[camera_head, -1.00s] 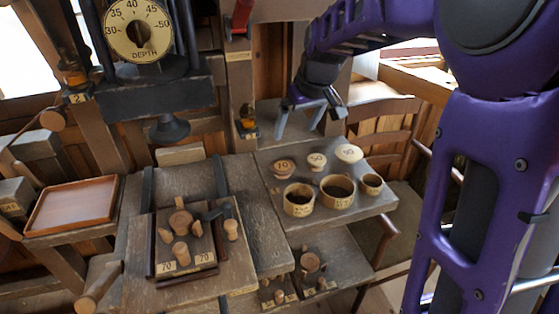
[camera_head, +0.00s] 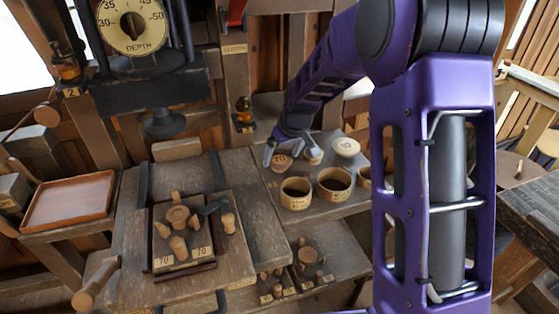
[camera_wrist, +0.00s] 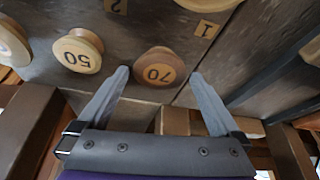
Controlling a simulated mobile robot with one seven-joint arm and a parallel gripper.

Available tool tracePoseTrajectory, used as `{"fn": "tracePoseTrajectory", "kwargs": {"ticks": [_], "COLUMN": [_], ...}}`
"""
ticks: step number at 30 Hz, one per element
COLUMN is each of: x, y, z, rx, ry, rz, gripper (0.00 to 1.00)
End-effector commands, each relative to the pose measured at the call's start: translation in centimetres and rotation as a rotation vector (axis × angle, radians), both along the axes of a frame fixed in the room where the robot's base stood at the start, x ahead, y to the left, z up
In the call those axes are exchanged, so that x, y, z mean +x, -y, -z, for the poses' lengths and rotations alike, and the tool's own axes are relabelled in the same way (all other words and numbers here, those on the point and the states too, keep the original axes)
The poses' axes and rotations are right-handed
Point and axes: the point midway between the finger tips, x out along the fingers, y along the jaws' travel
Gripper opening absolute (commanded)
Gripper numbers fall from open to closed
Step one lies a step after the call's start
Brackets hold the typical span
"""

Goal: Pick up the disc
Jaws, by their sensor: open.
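A small round wooden disc marked 70 (camera_head: 281,163) sits on the grey bench, at the left end of a short row. In the wrist view this 70 disc (camera_wrist: 158,69) lies between my two fingertips, with a gap on each side. My gripper (camera_head: 290,157) is open and empty, reaching down over the row from behind; it also shows in the wrist view (camera_wrist: 160,76). A disc marked 50 (camera_head: 314,157) stands to the right, and it shows in the wrist view (camera_wrist: 78,52). A paler, wider disc (camera_head: 346,147) is at the row's right end.
Round wooden cups (camera_head: 296,193) and (camera_head: 334,184) stand in front of the discs. A tray of turned pegs (camera_head: 182,235) is to the left, with an empty reddish tray (camera_head: 70,200) farther left. The depth-dial press (camera_head: 132,26) stands behind.

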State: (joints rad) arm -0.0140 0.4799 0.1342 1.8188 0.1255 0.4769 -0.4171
Motion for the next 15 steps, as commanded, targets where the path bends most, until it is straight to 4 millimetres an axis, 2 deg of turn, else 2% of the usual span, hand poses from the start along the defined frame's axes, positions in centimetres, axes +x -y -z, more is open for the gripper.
{"fn": "tracePoseTrajectory", "kwargs": {"ticks": [8, 11, 15], "x": [0.21, 0.2, 0.21], "y": [-0.07, -0.06, -0.06], "z": [0.38, 0.38, 0.37], "rx": [0.0, 0.0, 0.0], "ry": [0.002, 0.002, 0.002], "rz": [0.0, 0.0, 0.0], "gripper": [1.0, 0.86, 0.6]}}
